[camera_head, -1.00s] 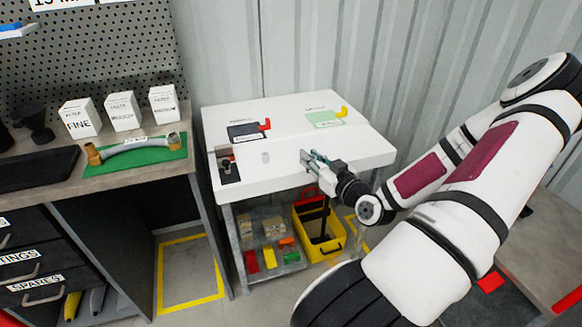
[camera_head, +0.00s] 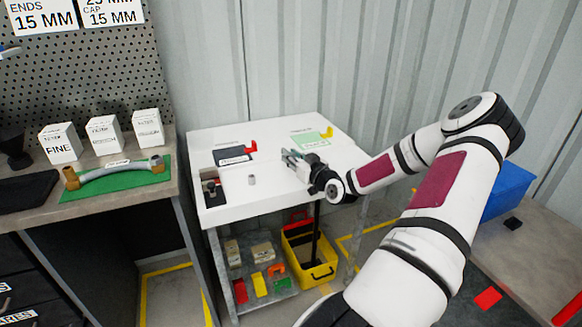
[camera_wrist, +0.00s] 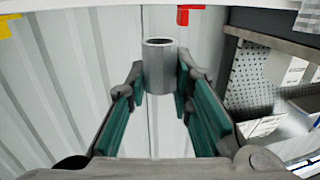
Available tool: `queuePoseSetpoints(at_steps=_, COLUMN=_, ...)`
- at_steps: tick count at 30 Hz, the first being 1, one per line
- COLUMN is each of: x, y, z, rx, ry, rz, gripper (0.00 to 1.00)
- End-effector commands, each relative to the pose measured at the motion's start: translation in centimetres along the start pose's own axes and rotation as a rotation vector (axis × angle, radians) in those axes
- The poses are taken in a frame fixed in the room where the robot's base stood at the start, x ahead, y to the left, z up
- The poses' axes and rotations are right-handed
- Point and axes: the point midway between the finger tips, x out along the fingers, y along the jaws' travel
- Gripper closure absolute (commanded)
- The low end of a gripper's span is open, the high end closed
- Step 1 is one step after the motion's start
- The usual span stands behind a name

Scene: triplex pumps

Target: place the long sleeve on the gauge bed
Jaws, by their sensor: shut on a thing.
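A plain grey hollow sleeve (camera_wrist: 160,66) stands between the green-padded fingertips of my gripper (camera_wrist: 162,85) in the wrist view, and the jaws are shut on it. In the head view my gripper (camera_head: 289,156) is over the middle of the white table; the held sleeve is hard to make out there. A small grey cylinder (camera_head: 252,180) stands on the table to the left of and nearer than my gripper. A dark plate (camera_head: 232,155) with a red corner piece and a green plate (camera_head: 312,138) with a yellow one lie toward the back. Their labels are unreadable, so I cannot tell which is the gauge bed.
A black fixture (camera_head: 212,191) sits at the table's left edge. The left bench holds white boxes (camera_head: 104,133) and a hose on a green mat (camera_head: 150,187). The table's front is clear.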

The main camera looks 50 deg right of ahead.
Motion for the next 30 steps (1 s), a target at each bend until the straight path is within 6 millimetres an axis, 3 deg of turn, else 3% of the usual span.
queuePoseSetpoints(at_steps=10, x=0.3, y=0.0, z=3.5, rx=0.003, ry=0.0, rz=-0.001, gripper=1.0)
queuePoseSetpoints(at_steps=21, x=0.3, y=0.0, z=3.8, rx=0.0, ry=0.0, rz=-0.001, gripper=1.0)
queuePoseSetpoints(at_steps=22, x=0.3, y=0.0, z=3.8, rx=0.001, ry=0.0, rz=-0.001, gripper=0.75)
queuePoseSetpoints(at_steps=24, x=0.3, y=0.0, z=3.8, rx=0.001, ry=0.0, rz=-0.001, gripper=0.59)
queuePoseSetpoints(at_steps=30, x=0.3, y=0.0, z=3.8, rx=0.001, ry=0.0, rz=-0.001, gripper=0.59)
